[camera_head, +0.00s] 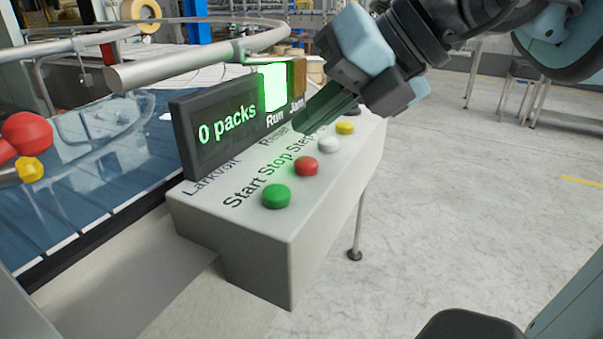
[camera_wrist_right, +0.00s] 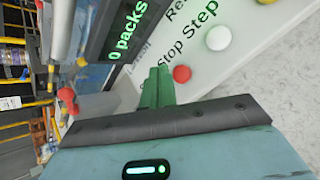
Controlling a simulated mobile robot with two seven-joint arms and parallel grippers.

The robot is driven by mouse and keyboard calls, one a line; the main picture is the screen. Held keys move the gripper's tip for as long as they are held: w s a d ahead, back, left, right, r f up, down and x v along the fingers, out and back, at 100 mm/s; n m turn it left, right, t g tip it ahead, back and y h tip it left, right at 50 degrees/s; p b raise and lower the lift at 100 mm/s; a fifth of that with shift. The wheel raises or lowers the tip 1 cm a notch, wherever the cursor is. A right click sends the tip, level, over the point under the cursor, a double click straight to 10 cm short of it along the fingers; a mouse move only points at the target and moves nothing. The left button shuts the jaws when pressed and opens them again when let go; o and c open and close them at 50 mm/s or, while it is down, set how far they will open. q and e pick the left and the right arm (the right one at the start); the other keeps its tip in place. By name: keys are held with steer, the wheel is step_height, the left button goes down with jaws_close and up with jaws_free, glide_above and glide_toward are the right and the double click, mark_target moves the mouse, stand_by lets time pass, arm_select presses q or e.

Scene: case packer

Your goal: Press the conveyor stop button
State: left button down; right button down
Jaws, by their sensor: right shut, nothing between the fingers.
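The control box (camera_head: 255,230) is pale grey with a row of round buttons on its sloping top. The red stop button (camera_head: 307,166) sits between the green start button (camera_head: 276,196) and a white button (camera_head: 329,144). My right gripper (camera_head: 303,125) is shut and empty, above the box and behind the red button, apart from it as far as I can tell. In the right wrist view the shut fingers (camera_wrist_right: 157,88) point just left of the red button (camera_wrist_right: 182,74). My left gripper is not in view.
A dark display (camera_head: 228,125) reading "0 packs" stands along the box's back edge, with a lit green "Run" lamp (camera_head: 275,88). A yellow button (camera_head: 345,128) lies farther along. A metal rail (camera_head: 190,60) runs over the conveyor. Open floor lies to the right.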

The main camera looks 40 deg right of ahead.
steer(key=shift+f+b, duration=0.45)
steer(key=shift+f, duration=0.35)
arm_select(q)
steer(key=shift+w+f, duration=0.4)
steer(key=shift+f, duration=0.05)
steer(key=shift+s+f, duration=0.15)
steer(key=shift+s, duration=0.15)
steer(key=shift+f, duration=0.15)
arm_select(e)
steer(key=shift+f, duration=0.15)
stand_by(0.5)
arm_select(q)
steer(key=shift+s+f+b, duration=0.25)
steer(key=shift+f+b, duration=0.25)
steer(key=shift+b, duration=0.2)
arm_select(e)
steer(key=shift+f, duration=0.3)
